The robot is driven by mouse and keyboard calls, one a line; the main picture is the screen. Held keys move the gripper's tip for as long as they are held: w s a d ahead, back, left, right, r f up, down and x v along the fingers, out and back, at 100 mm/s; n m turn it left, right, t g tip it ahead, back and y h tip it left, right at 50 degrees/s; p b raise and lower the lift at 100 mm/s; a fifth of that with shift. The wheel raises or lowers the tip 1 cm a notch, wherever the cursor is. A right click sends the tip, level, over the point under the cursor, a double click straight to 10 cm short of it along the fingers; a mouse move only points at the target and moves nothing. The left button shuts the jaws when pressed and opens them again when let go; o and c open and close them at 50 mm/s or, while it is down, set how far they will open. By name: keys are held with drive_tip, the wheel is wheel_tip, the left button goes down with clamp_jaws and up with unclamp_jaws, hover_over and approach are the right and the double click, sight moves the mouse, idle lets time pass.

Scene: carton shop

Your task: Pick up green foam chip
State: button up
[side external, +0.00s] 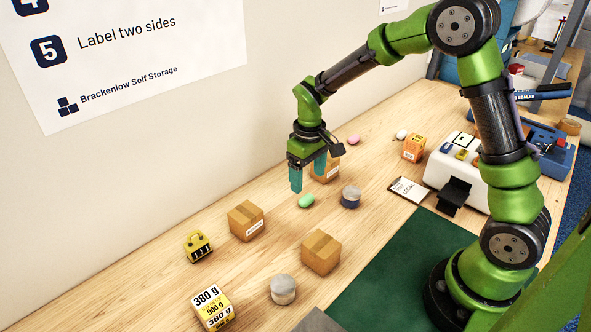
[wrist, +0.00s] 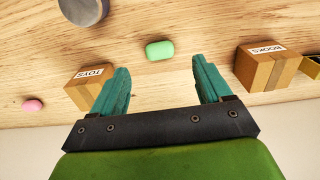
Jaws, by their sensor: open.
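The green foam chip (side external: 306,201) lies on the wooden table near its middle, just in front of my gripper in the side external view. It also shows in the wrist view (wrist: 159,50), above the gap between the fingertips and clear of both. My gripper (side external: 308,178) has teal fingers and points down above the table. In the wrist view my gripper (wrist: 162,75) is open, with nothing between its fingers.
A cardboard box (side external: 325,169) stands behind the fingers; the wrist view shows a box labelled TOYS (wrist: 85,88) beside one finger. A grey-topped round tin (side external: 351,197) stands right of the chip. Other cartons (side external: 247,221) (side external: 320,253) stand nearer. Bare wood surrounds the chip.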

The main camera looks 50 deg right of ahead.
sight(307, 197)
drive_tip(key=shift+w+f, duration=0.2)
drive_tip(key=shift+f, duration=3.25)
drive_tip(key=c, duration=1.1)
